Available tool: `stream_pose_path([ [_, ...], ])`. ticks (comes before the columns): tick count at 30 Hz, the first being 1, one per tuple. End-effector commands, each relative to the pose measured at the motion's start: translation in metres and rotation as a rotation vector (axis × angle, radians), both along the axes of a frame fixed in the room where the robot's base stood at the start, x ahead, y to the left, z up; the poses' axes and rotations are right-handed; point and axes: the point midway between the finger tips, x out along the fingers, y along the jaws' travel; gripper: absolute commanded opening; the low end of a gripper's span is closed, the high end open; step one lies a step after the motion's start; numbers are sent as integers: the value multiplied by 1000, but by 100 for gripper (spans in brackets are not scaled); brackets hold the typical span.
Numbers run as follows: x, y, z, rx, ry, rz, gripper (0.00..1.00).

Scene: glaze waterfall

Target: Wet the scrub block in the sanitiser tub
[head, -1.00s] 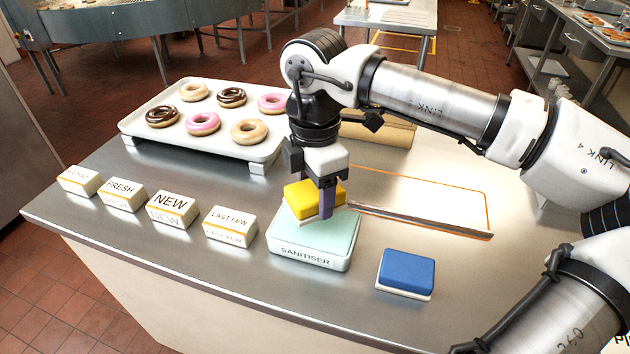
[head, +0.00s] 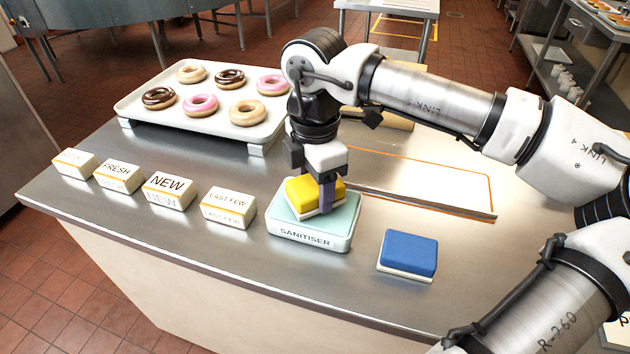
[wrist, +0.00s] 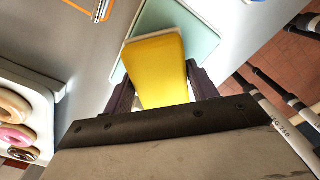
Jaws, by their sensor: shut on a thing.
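The sanitiser tub (head: 345,231) is a pale, low box with a light green top and the word SANITISER on its front. My gripper (head: 319,196) points down over the tub and is shut on a yellow scrub block (head: 300,192) with a white underside. The block is at the tub's green top, a little tilted in the picture; I cannot tell whether it touches. In the wrist view the yellow block (wrist: 158,68) sits between my two fingers, with the tub's green surface (wrist: 200,42) behind it. A blue block (head: 409,251) with a white base lies right of the tub.
Several label blocks, such as NEW (head: 170,191) and LAST FEW (head: 228,207), stand in a row to the left. A white tray (head: 190,130) of doughnuts is behind. An orange-outlined panel (head: 430,180) lies at the right. Bare steel counter (head: 270,270) shows in front.

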Motion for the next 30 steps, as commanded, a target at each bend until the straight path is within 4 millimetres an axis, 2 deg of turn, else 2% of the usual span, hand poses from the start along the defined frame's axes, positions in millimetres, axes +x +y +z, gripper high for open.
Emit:
stream_pose_path([
  [30, 0, 0, -10, 0, 0, -1, 39],
])
